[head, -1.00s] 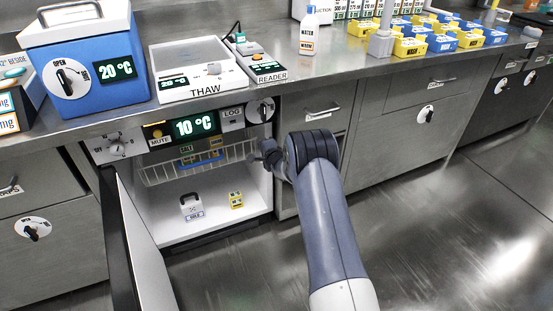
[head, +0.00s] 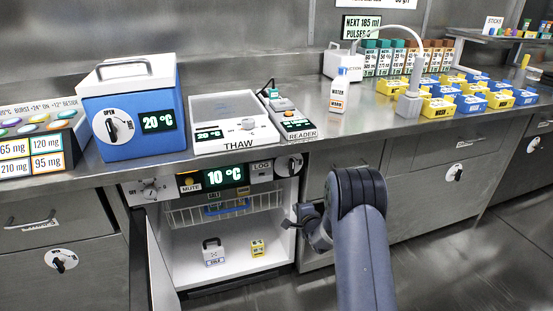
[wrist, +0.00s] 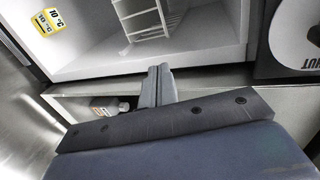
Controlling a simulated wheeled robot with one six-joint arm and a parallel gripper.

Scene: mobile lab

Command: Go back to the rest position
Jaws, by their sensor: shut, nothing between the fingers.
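My gripper (head: 298,220) is in front of the right edge of the open fridge (head: 190,240) under the counter. My arm reaches up from the bottom of the head view and partly hides the gripper. In the wrist view the fingers of my gripper (wrist: 157,85) are together with nothing between them, near the fridge's edge. A white box with a handle (head: 213,252) and a small yellow block (head: 257,248) stand on the fridge floor. The yellow block also shows in the wrist view (wrist: 48,21).
The fridge door (head: 162,262) hangs open at the left. A wire basket (head: 222,212) is in the fridge's upper part. The counter above holds a blue cooler (head: 130,110), a thaw unit (head: 232,122), a bottle (head: 338,92) and several yellow and blue bins (head: 438,107). Floor at right is clear.

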